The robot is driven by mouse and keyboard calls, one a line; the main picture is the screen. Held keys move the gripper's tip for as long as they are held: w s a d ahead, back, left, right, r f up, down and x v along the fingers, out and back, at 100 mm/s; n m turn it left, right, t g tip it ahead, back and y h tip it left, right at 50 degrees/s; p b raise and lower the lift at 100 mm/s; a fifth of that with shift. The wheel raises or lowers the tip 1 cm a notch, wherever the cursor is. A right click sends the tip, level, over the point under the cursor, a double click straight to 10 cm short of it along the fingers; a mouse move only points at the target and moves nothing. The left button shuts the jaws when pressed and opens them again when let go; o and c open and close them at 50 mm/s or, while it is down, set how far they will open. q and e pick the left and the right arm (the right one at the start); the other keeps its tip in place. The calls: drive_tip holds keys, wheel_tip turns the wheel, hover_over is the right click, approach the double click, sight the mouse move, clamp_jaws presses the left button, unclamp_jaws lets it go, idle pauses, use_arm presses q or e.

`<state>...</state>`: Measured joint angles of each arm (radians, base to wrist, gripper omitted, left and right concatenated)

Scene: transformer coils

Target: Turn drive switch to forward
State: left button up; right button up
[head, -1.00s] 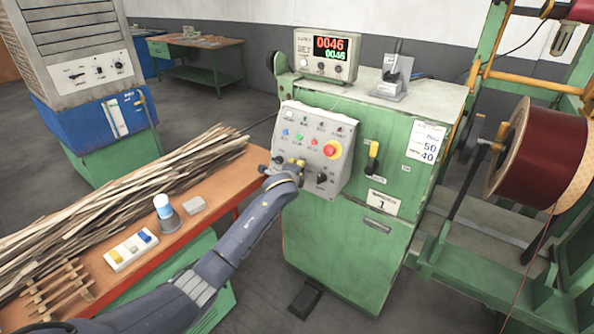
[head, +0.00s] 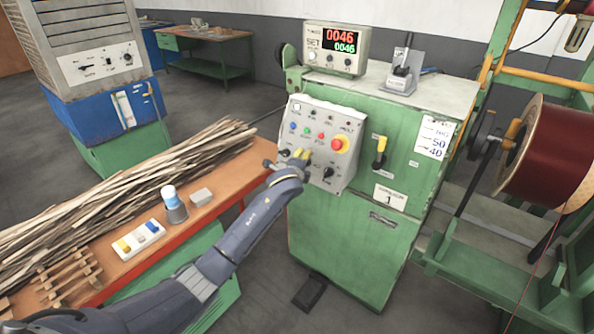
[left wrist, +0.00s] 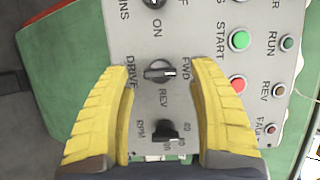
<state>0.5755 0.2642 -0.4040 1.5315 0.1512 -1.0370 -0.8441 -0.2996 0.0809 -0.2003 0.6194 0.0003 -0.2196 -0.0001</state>
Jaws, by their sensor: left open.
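The drive switch (left wrist: 160,71) is a small dark knob on the grey control panel (head: 347,120). In the left wrist view its handle lies along the line between the DRIVE and FWD labels; I cannot tell which end is its pointer. REV is printed beside it. My left gripper (left wrist: 163,69) is open, with one yellow finger on each side of the switch and gaps to both. In the head view my left gripper (head: 299,156) is at the panel's lower row and hides the switch. My right gripper is not in view.
The mains knob (head: 285,153) and RPM knob (head: 328,173) flank the gripper. A red emergency button (head: 341,144) and coloured buttons sit above. The green cabinet (head: 340,235) carries a yellow-handled lever (head: 379,152). An orange bench (head: 200,215) with wooden strips stands left.

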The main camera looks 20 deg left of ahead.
use_arm(q)
drive_tip(key=v, duration=0.9)
drive_tip(key=shift+s+r, duration=0.15)
drive_tip(key=shift+s, duration=0.25)
